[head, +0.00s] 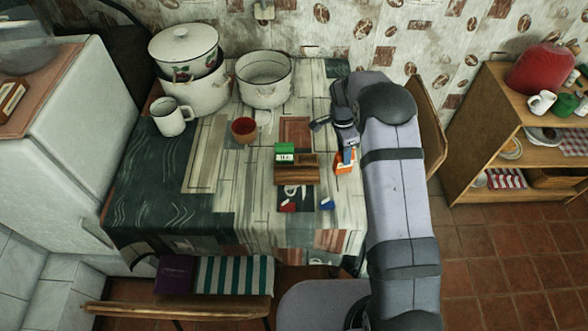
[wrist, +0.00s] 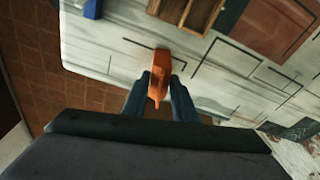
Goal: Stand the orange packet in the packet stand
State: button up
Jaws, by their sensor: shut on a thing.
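The orange packet (head: 344,167) is at the right side of the table, with white on its face in the head view. My gripper (head: 347,156) is shut on it; in the wrist view the blue fingers press on both sides of the orange packet (wrist: 162,62). The fingers partly cover the packet, and I cannot tell whether its lower edge touches the table. The wooden packet stand (head: 297,175) is to the left of my gripper, apart from the packet. The stand also shows at the top of the wrist view (wrist: 203,15).
A red item (head: 288,206) and a blue item (head: 327,204) lie in front of the stand. A reddish bowl (head: 244,130), a white mug (head: 171,118) and enamel pots (head: 264,80) stand farther back and left. The table's right edge is close to my gripper.

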jog(key=shift+r, duration=0.15)
jog(key=shift+r+p, duration=1.3)
jog(key=shift+r, duration=0.8)
jog(key=w+a+r+m+p, duration=0.1)
jog(key=w+a+r+m, duration=0.1)
jog(key=a, duration=0.9)
jog(key=shift+w+a+r+p, duration=0.2)
jog(key=shift+a+r+p, duration=0.15)
jog(key=shift+r, duration=0.45)
jog(key=shift+d+f, duration=0.1)
jog(key=shift+f, duration=0.1)
jog(key=shift+f+b, duration=1.1)
jog(key=shift+f, duration=0.85)
jog(key=shift+f+b, duration=1.2)
jog(key=shift+f, duration=0.15)
